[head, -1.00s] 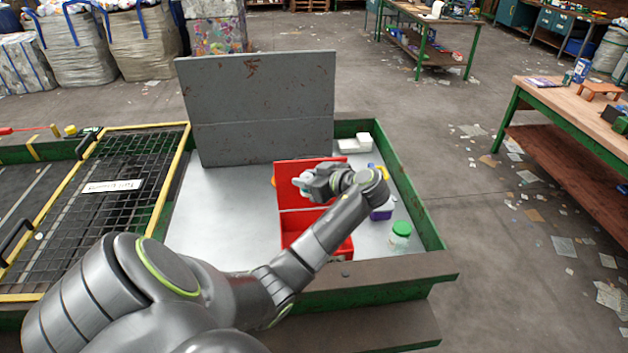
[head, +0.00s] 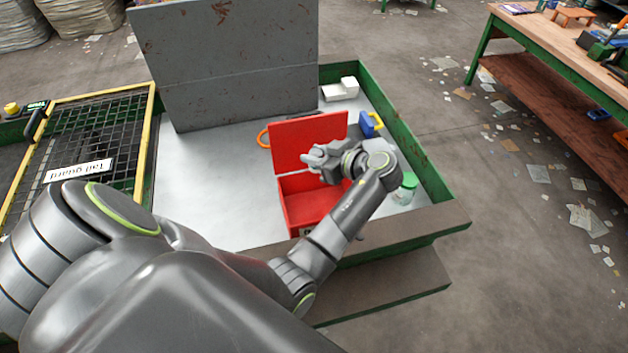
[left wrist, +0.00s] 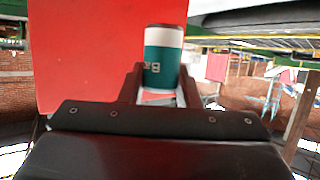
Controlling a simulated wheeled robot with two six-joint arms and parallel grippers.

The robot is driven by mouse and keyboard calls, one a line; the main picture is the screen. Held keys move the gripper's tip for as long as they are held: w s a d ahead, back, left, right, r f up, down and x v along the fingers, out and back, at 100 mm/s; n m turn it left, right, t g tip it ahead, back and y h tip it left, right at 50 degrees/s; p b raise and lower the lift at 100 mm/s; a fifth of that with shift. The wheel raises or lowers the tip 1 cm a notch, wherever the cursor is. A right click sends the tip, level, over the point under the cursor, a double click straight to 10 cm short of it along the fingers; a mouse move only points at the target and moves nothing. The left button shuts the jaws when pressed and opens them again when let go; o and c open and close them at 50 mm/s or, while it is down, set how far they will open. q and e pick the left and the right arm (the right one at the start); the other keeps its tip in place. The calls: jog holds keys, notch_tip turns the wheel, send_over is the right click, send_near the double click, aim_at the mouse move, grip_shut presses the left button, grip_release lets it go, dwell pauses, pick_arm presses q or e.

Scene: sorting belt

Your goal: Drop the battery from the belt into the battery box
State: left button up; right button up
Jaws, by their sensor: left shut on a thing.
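The red battery box (head: 300,208) stands on the metal belt surface with its red lid (head: 295,138) raised at the back. My left gripper (head: 312,157) is over the box, in front of the lid. In the left wrist view my left gripper (left wrist: 160,88) is shut on the battery (left wrist: 162,58), a green and white cylinder with lettering. The red lid fills the left of that view (left wrist: 85,50). The battery is hard to make out in the head view. My right gripper is not in view.
A jar with a green lid (head: 408,183) stands right of the box. A blue and yellow item (head: 370,124) and white blocks (head: 341,89) lie behind. A tall grey panel (head: 235,60) stands at the back left. The green rim (head: 415,148) bounds the right.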

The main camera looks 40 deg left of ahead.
pick_arm(q)
jog(key=shift+d+f+b, duration=0.25)
jog(key=shift+f+b, duration=0.35)
jog(key=shift+f, duration=0.55)
jog(key=f, duration=0.1)
jog(key=a+f+b, duration=0.1)
jog(key=f, duration=0.1)
jog(key=shift+d+r, duration=0.15)
jog(key=o, duration=1.1)
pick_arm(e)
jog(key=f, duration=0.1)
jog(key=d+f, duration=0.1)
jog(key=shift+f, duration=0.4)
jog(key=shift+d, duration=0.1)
